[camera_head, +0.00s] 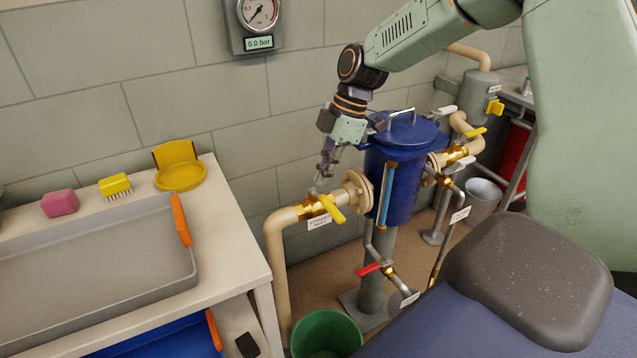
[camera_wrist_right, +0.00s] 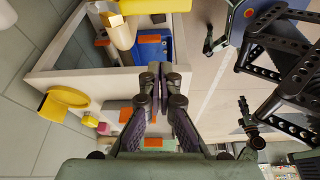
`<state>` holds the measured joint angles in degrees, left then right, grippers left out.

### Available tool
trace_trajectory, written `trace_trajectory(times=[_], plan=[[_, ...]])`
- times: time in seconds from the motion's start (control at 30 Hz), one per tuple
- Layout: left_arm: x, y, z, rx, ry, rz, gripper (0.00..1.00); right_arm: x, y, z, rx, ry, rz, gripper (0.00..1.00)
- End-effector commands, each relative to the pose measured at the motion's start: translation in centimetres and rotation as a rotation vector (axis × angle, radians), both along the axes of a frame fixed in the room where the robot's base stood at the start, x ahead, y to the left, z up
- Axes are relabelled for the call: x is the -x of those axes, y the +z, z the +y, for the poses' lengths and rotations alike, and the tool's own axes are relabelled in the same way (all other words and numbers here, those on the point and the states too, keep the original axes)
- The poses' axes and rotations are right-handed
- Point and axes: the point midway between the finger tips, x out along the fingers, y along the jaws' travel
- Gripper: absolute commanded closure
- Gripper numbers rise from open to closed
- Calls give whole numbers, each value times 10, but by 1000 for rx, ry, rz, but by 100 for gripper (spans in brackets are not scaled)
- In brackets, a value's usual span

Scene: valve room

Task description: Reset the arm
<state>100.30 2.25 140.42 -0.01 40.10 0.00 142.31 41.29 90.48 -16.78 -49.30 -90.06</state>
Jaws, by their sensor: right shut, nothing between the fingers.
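My right arm (camera_head: 415,40) comes in from the upper right in the head view. Its gripper (camera_head: 320,180) points down, just above the yellow valve handle (camera_head: 331,208) on the brass inlet valve left of the blue vessel (camera_head: 403,150). The fingers are shut with nothing between them. In the wrist view the fingertips (camera_wrist_right: 157,75) meet in the middle, and the yellow handle (camera_wrist_right: 150,5) shows at the top edge, apart from them. My left gripper does not show in the head view.
A white table (camera_head: 232,240) with a grey tray (camera_head: 90,265), a yellow holder (camera_head: 180,170), a yellow brush (camera_head: 115,186) and a pink sponge (camera_head: 60,203) stands at left. A red-handled valve (camera_head: 370,269) and a green bucket (camera_head: 327,335) are low in front. Pipes crowd the vessel's right side.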

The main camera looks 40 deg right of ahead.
Motion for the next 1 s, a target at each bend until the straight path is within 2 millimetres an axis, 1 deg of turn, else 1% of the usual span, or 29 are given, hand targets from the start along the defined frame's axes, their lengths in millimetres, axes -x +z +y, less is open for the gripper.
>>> trace_trajectory(times=[0.03, 0.13, 0.77, 0.83, 0.87, 0.93, 1.0], plan=[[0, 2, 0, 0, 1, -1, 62, 0, 4, -1, -1, -2, -2, 100], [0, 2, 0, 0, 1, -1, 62, 0, 7, -2, 0, -1, 0, 100], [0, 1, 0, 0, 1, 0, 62, -1, 7, -1, 0, -18, 5, 100], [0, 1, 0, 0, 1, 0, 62, -6, 7, -2, -2, -81, 2, 100], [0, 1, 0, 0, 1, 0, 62, -12, 7, -4, -1, -129, -11, 100], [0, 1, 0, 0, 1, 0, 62, -27, 6, -4, -16, -271, -48, 100], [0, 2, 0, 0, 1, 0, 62, -40, 3, 3, -54, -440, -84, 100]])
